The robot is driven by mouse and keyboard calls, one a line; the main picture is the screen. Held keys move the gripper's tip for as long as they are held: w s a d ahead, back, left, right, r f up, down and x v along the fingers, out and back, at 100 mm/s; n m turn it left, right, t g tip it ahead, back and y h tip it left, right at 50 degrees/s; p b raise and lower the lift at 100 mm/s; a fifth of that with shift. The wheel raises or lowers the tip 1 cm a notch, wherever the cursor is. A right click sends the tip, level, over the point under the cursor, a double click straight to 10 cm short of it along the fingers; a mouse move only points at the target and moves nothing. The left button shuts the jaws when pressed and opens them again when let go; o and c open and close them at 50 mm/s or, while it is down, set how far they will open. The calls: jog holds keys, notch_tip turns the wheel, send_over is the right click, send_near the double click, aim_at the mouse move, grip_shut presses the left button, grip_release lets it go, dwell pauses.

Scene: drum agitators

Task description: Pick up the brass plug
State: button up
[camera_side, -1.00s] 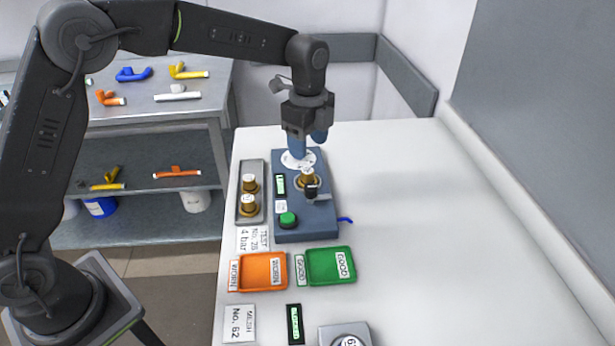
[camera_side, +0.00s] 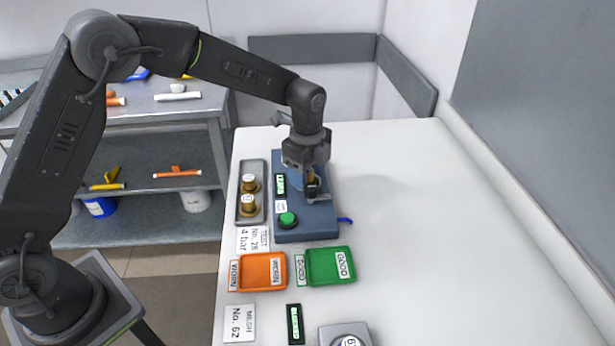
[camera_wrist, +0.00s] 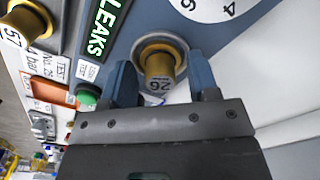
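A brass plug (camera_wrist: 160,64) labelled 26 stands in a socket of the blue test block. In the side view the plug (camera_side: 311,179) is partly hidden by my gripper and a dark clamp-like part. My gripper (camera_wrist: 162,82) is low over the block, its two blue fingers on either side of the plug. Narrow gaps seem to show between fingers and plug, so it looks open. In the side view my gripper (camera_side: 308,178) points down at the plug. Two other brass plugs, one behind (camera_side: 249,184) and one in front (camera_side: 248,205), stand in the grey tray.
The blue block (camera_side: 318,225) carries a green button (camera_side: 287,220) and a "LEAKS" sign (camera_wrist: 104,28). The grey tray (camera_side: 243,219) is left of it. An orange WORN tray (camera_side: 262,287) and a green GOOD tray (camera_side: 331,282) lie in front. The table's right is clear.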

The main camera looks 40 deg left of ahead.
grip_shut()
dwell(0.3)
jog(key=shift+r, duration=0.15)
